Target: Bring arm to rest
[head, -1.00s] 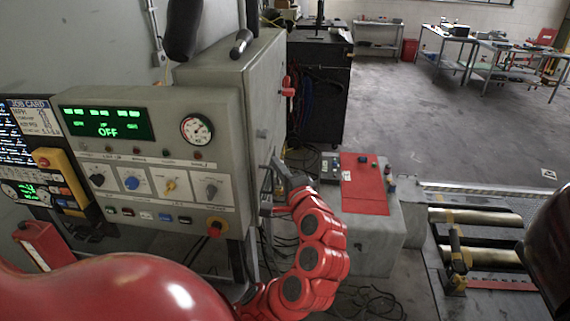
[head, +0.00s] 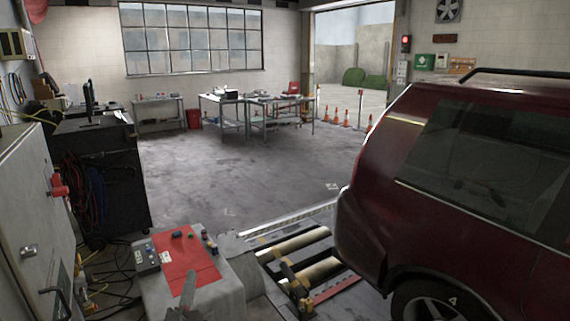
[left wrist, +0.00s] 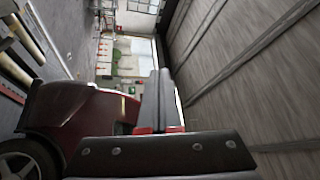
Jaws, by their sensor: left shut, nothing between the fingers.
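My left gripper (head: 187,287) shows only as a grey finger shape at the bottom edge of the head view, in front of the red-topped grey cabinet. In the left wrist view its two grey fingers (left wrist: 160,80) lie together, shut with nothing between them. The rest of my left arm is out of the head view. My right gripper is in neither view.
A grey cabinet with a red panel (head: 190,262) stands at the lower left, beside a tall grey enclosure (head: 35,220). Metal rollers (head: 300,245) lie in the floor. A dark red car (head: 470,200) fills the right. Open floor (head: 240,165) lies beyond.

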